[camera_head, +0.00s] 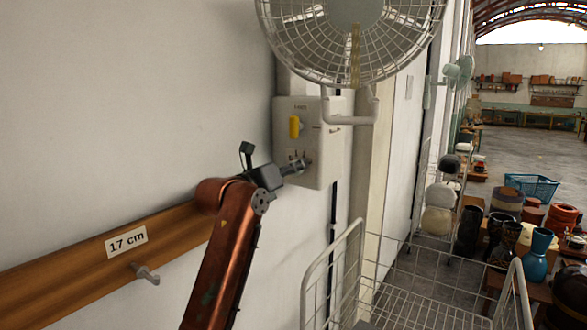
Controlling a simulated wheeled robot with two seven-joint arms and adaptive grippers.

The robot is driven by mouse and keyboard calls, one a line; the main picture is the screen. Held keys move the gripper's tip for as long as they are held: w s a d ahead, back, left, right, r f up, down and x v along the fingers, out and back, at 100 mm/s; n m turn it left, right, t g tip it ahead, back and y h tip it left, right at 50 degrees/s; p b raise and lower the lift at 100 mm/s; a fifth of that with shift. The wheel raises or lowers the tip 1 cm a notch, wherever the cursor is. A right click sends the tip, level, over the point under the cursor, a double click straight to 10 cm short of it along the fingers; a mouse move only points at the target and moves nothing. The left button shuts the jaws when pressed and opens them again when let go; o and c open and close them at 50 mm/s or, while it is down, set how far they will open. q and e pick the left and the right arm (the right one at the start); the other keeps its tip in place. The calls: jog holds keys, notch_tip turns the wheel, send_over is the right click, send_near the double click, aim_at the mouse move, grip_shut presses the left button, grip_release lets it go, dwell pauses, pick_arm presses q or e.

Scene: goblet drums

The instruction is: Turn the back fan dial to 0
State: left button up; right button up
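A white control box (327,164) is fixed to the wall below a caged fan (354,30). A yellow knob (295,127) stands out from its upper face, in an upright position. The dial's numbers are too small to read. Small dark details sit on the lower face of the box, partly covered by my gripper. My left gripper (303,166) is at the end of a copper-coloured arm, its tip close to the lower face of the box and below the yellow knob. I cannot tell whether it touches the box or how far its fingers are apart. My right gripper is not in view.
A wooden rail (165,243) with a peg and a "17 cm" label runs along the wall at left. A white wire rack (425,290) stands below right of the box. Drums and pots (540,252) crowd the right side. A second fan (459,70) hangs farther back.

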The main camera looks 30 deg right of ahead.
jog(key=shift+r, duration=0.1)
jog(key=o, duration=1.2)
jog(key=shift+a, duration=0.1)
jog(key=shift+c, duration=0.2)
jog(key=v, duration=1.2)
